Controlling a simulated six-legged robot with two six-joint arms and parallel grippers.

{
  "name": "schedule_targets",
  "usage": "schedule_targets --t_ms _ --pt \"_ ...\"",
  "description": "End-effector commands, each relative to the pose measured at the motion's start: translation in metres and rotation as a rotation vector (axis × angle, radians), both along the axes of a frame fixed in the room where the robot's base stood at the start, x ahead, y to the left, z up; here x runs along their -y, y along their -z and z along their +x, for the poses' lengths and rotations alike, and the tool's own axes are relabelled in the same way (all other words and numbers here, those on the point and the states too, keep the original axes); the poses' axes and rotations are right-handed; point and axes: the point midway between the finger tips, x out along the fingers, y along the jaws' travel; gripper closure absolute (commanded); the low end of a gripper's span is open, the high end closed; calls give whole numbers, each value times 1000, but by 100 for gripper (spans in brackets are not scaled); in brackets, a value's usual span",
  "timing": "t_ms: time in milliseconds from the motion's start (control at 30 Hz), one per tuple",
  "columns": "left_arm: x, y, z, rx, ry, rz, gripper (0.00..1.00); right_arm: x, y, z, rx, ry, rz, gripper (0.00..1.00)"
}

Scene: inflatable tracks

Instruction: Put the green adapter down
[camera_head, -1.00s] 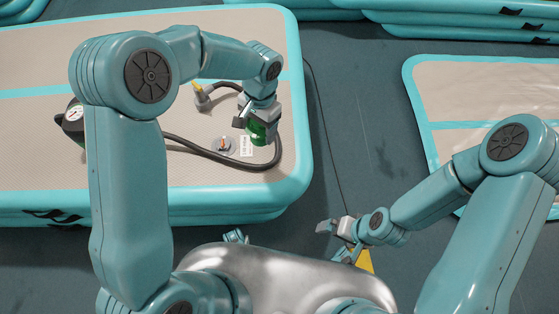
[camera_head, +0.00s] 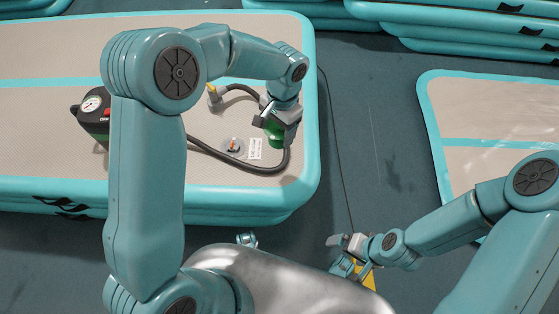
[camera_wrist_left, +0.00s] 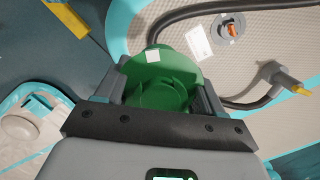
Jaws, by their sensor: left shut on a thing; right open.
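The green adapter (camera_head: 275,136) is round and green, and my left gripper (camera_head: 277,122) is shut on it above the inflatable track (camera_head: 60,135), near the track's right end. In the left wrist view the adapter (camera_wrist_left: 160,80) sits between the two fingers of my left gripper (camera_wrist_left: 165,92), with a white patch on its face. I cannot tell whether it touches the track's surface. My right gripper (camera_head: 348,255) is open and empty, low beside the track, over the dark floor.
A valve (camera_head: 233,147) with a white label (camera_head: 254,148) lies just left of the adapter. A black hose (camera_head: 215,154) curves around them from a pump with a gauge (camera_head: 92,104); its grey end with a yellow tip (camera_head: 213,94) lies behind. Another track (camera_head: 480,110) lies right.

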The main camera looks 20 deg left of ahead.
Motion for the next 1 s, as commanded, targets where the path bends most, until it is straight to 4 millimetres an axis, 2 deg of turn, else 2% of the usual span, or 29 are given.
schedule_targets --t_ms 33,100,300,567,800,1000 --pt "0 22 -1 -5 0 0 63 0 10 0 0 0 0 0" --pt "0 43 -1 -5 1 1 63 0 16 0 0 0 0 0" --pt "2 93 -1 -4 3 0 63 0 29 0 0 0 0 0" --pt "2 116 0 -1 2 1 63 0 35 0 0 0 0 0" --pt "2 152 0 0 3 0 63 0 46 0 0 0 0 0" --pt "2 151 0 1 2 0 63 0 44 0 0 0 0 0"
